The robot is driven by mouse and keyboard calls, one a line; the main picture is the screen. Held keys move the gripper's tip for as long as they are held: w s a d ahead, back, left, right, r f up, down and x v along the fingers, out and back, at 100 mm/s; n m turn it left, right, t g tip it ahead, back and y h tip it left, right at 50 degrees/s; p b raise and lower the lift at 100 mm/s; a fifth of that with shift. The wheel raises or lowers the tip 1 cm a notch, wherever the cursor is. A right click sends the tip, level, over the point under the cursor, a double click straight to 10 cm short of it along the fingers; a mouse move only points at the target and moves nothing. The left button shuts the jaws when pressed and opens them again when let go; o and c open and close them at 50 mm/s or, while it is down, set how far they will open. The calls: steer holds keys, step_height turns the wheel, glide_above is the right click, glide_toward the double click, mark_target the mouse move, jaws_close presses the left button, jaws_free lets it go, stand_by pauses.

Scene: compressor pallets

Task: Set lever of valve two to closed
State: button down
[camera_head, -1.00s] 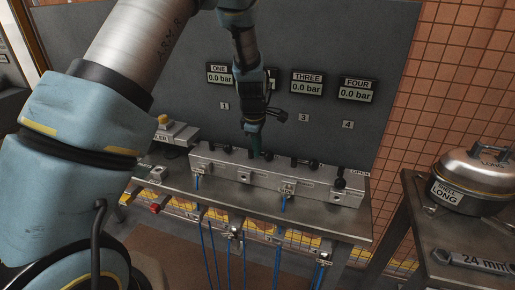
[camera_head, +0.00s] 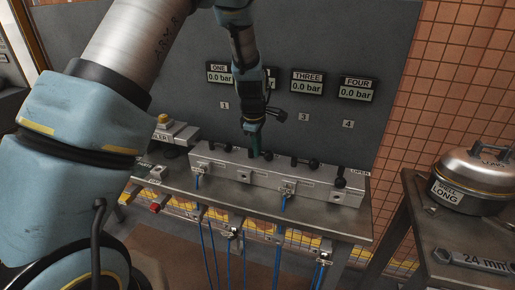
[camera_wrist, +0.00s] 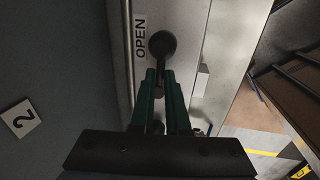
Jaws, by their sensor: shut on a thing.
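The valve block (camera_head: 232,172) is a long grey metal bar on the bench, with several black-knobbed levers along its top. My gripper (camera_head: 253,150) points down at the block below the partly hidden second gauge. In the wrist view, the green fingers of my gripper (camera_wrist: 163,100) are close together on the lever of valve two (camera_wrist: 162,45), whose round black knob shows just beyond the fingertips. An OPEN label (camera_wrist: 140,34) lies beside the knob, and a plate marked 2 (camera_wrist: 20,118) is on the panel. The lower part of the lever is hidden by the fingers.
Other black lever knobs (camera_head: 313,163) stand close to the right of my gripper. Gauges ONE (camera_head: 219,73), THREE (camera_head: 307,82) and FOUR (camera_head: 358,89) read 0.0 bar. Blue hoses hang below the bench (camera_head: 350,222). A side table at right holds a metal shell (camera_head: 474,183).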

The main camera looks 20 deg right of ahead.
steer(key=m+b, duration=0.1)
steer(key=m, duration=0.1)
steer(key=a+m+b, duration=0.1)
steer(key=m, duration=0.1)
steer(key=shift+s+f+g+b, duration=0.1)
steer(key=shift+s+g+b, duration=0.05)
steer(key=shift+g+b, duration=0.2)
steer(key=m, duration=0.2)
steer(key=a+m+g+b, duration=0.1)
steer(key=m, duration=0.1)
steer(key=shift+m+h, duration=0.3)
steer(key=shift+m, duration=0.1)
steer(key=m, duration=0.2)
steer(key=a+m, duration=0.1)
steer(key=m, duration=0.1)
steer(key=shift+w+m+g+b, duration=0.2)
steer(key=shift+m+g+b, duration=0.1)
steer(key=shift+g+b, duration=0.05)
steer(key=shift+w+a+m+g, duration=0.15)
steer(key=shift+m+g, duration=0.05)
steer(key=shift+m, duration=0.8)
steer(key=shift+w+a+m+g, duration=0.15)
steer(key=shift+m+g, duration=0.05)
steer(key=shift+m, duration=0.8)
steer(key=c, duration=0.9)
jaws_free()
steer(key=shift+r, duration=0.2)
